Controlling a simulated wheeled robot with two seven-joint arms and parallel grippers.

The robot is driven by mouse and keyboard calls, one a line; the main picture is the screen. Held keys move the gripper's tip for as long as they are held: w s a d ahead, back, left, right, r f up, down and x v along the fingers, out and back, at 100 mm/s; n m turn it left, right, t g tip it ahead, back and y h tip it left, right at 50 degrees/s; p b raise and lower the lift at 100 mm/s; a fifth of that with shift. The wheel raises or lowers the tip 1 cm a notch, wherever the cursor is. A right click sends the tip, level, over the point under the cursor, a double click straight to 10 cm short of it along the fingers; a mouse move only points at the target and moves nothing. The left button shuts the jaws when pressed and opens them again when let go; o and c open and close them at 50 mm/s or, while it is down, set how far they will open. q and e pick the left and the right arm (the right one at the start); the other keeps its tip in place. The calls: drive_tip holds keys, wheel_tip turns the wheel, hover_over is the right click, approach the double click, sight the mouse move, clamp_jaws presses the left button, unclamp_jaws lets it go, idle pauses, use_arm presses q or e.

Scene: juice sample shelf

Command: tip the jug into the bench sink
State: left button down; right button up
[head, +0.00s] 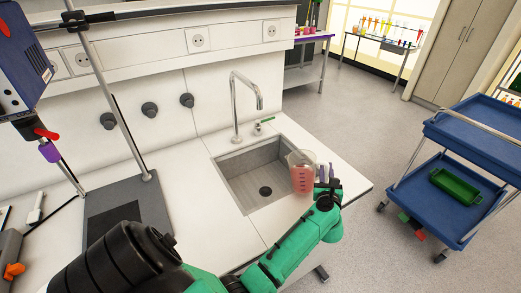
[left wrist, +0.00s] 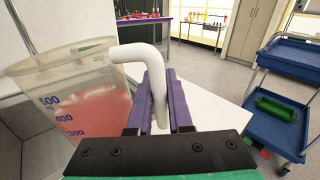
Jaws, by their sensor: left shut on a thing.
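My left gripper (head: 324,172) is shut on the jug's handle, to the right of the jug. In the left wrist view the jug (left wrist: 75,95) stands at the left, tilted in the picture, with its white handle (left wrist: 150,75) between the purple fingers (left wrist: 160,100). The sink is empty, with a dark drain at its bottom. My right gripper is not in view.
A tall metal faucet (head: 238,105) stands behind the sink. A stand with a dark base (head: 130,215) is on the bench to the left. A blue cart (head: 455,185) with a green tray (head: 456,186) stands at the right, across open floor.

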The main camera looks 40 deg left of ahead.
sight(312, 155)
use_arm(q)
drive_tip(key=shift+s+a+r+n+h+p, duration=0.15)
drive_tip(key=shift+s+a+r+n+p, duration=0.2)
drive_tip(key=shift+a+r+n+p, duration=0.35)
drive_tip(key=shift+s+a+r+n+h+p, duration=0.15)
drive_tip(key=shift+s+a+r+n+p, duration=0.2)
drive_tip(key=shift+a+n, duration=0.6)
drive_tip(key=shift+s+a+r+n+p, duration=0.1)
drive_tip(key=shift+a+r+n+p, duration=0.15)
drive_tip(key=shift+r+n+p, duration=0.3)
drive_tip(key=shift+s+a+r+n+p, duration=0.1)
drive_tip(key=shift+a+r+n+p, duration=0.15)
drive_tip(key=shift+r+p, duration=0.3)
drive_tip(key=shift+s+a+f+n, duration=0.15)
drive_tip(key=shift+a+f+n, duration=0.05)
drive_tip(key=shift+n, duration=0.05)
drive_tip(key=shift+a+r+n, duration=0.1)
drive_tip(key=shift+n, duration=0.2)
drive_tip(key=shift+a, duration=0.15)
drive_tip(key=shift+s+a+r+n+p, duration=0.15)
drive_tip(key=shift+n+p, duration=0.15)
drive_tip(key=shift+n, duration=0.1)
drive_tip(key=shift+s+a+h, duration=0.1)
drive_tip(key=shift+a+h, duration=0.05)
drive_tip(key=shift+h, duration=0.15)
drive_tip(key=shift+s+a+r+n, duration=0.15)
drive_tip(key=shift+a+n, duration=0.1)
drive_tip(key=shift+n, duration=0.45)
